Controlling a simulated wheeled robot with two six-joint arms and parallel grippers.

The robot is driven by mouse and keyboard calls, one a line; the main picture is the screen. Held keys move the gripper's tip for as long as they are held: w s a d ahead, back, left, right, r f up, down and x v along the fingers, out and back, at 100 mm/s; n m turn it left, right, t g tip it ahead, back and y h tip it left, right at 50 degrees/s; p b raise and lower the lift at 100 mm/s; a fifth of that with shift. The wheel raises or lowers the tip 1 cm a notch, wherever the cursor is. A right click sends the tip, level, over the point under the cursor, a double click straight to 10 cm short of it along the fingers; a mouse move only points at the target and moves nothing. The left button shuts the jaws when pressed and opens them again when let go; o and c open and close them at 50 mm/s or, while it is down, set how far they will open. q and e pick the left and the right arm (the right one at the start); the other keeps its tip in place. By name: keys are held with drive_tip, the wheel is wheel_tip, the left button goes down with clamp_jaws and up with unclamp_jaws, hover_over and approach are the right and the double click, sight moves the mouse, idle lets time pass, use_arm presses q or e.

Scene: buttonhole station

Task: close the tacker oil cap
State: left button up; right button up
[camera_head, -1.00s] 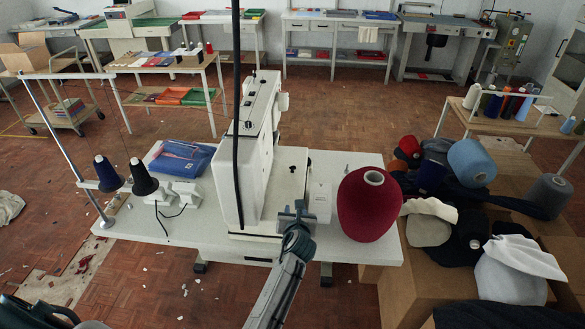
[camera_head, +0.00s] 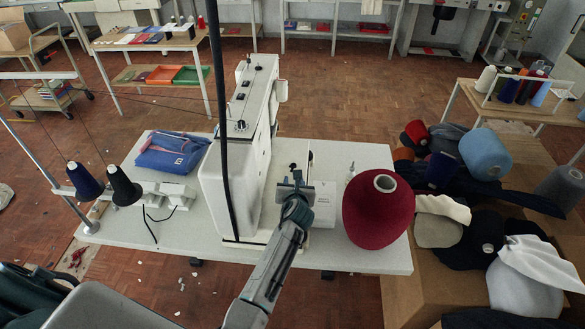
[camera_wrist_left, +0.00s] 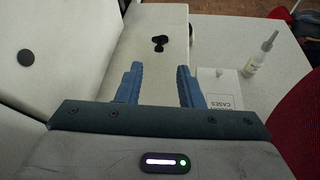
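The tacker (camera_head: 240,150) is a white machine on a white table, and its bed shows large in the left wrist view (camera_wrist_left: 150,60). A small black fitting, apparently the oil cap (camera_wrist_left: 160,42), is on the bed's top. It has a round part and a smaller part close by; I cannot tell its exact hinge position. It is a small dark spot in the head view (camera_head: 293,166). My left gripper (camera_head: 295,185) is open and empty above the bed, its two blue fingers apart (camera_wrist_left: 158,85), on the near side of the cap. My right gripper is not in view.
A white box (camera_wrist_left: 220,88) and a small oil bottle (camera_wrist_left: 258,55) stand right of the bed. A large red yarn cone (camera_head: 378,210) is further right. A blue pouch (camera_head: 172,152) and thread cones (camera_head: 123,186) are left. A dark upright pole (camera_head: 219,110) crosses the head view.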

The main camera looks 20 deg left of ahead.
sight(293, 168)
use_arm(q)
drive_tip(key=x, duration=0.4)
drive_tip(key=shift+w+a+r, duration=0.1)
drive_tip(key=shift+w, duration=0.05)
drive_tip(key=x, duration=0.4)
drive_tip(key=shift+p, duration=0.3)
drive_tip(key=shift+w, duration=0.15)
drive_tip(key=shift+a+f, duration=0.1)
drive_tip(key=shift+f, duration=0.15)
drive_tip(key=c, duration=0.7)
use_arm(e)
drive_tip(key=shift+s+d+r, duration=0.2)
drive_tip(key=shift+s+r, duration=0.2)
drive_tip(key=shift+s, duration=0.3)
use_arm(q)
drive_tip(key=shift+w, duration=0.1)
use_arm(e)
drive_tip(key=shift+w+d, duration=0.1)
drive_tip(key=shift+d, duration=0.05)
